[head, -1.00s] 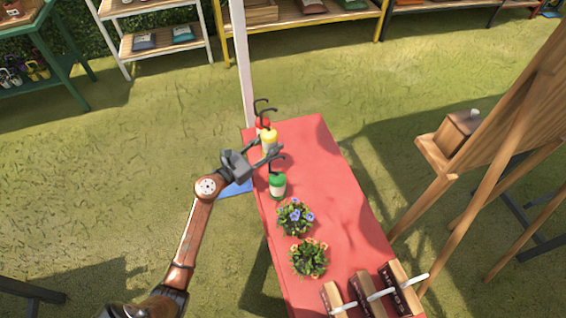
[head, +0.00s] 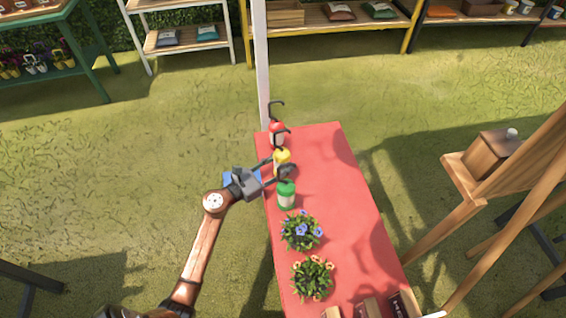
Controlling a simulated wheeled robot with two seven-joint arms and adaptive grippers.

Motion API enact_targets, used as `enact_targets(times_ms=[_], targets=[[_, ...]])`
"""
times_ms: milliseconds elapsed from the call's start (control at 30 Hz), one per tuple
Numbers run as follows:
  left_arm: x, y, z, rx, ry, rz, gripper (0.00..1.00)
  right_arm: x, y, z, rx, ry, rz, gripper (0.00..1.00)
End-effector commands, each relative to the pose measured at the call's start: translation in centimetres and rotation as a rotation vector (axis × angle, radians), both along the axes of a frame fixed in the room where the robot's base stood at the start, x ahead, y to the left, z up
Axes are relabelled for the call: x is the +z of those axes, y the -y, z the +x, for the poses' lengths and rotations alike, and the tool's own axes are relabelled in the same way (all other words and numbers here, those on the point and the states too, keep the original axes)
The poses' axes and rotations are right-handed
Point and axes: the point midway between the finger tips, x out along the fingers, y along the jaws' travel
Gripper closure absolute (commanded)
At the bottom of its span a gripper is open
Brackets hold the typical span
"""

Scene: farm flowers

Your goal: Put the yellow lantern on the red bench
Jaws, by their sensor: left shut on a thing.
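The yellow lantern (head: 282,157) is between the fingers of my left gripper (head: 276,172), which is shut on it. It is over the left part of the red bench (head: 335,190), between a red lantern (head: 277,134) behind and a green lantern (head: 287,196) in front. The fingers hide its lower part, so I cannot tell whether its base touches the bench. Its dark hook rises in front of the red lantern. My right gripper is not in view.
Two potted plants, blue-flowered (head: 301,231) and orange-flowered (head: 312,279), stand nearer on the bench. A white post (head: 260,60) rises at its far left corner. A wooden easel (head: 500,190) stands to the right.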

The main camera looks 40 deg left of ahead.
Motion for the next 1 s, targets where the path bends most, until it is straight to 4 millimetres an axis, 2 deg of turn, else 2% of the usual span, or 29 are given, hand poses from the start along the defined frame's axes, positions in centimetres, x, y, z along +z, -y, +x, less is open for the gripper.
enact_targets(times_ms=[133, 167, 400, 767, 867, 1000], targets=[[-0.1, 0.0, 0.0, 0.000, 0.001, 0.000, 0.95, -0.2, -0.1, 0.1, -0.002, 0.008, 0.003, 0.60], [-0.2, 0.0, 0.0, 0.000, -0.001, 0.000, 0.60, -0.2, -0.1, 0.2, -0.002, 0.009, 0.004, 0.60], [-0.1, 0.0, 0.0, 0.000, 0.000, 0.000, 0.44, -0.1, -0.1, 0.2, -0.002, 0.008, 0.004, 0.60], [0.1, -0.1, -0.2, 0.001, 0.000, -0.001, 0.44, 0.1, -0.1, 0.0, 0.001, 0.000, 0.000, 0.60], [0.1, -0.4, -1.5, 0.001, -0.001, -0.002, 0.44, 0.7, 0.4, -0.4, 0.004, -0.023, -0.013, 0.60], [0.2, -1.2, -4.3, 0.001, -0.001, -0.001, 0.44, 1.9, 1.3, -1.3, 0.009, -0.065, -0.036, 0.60]])
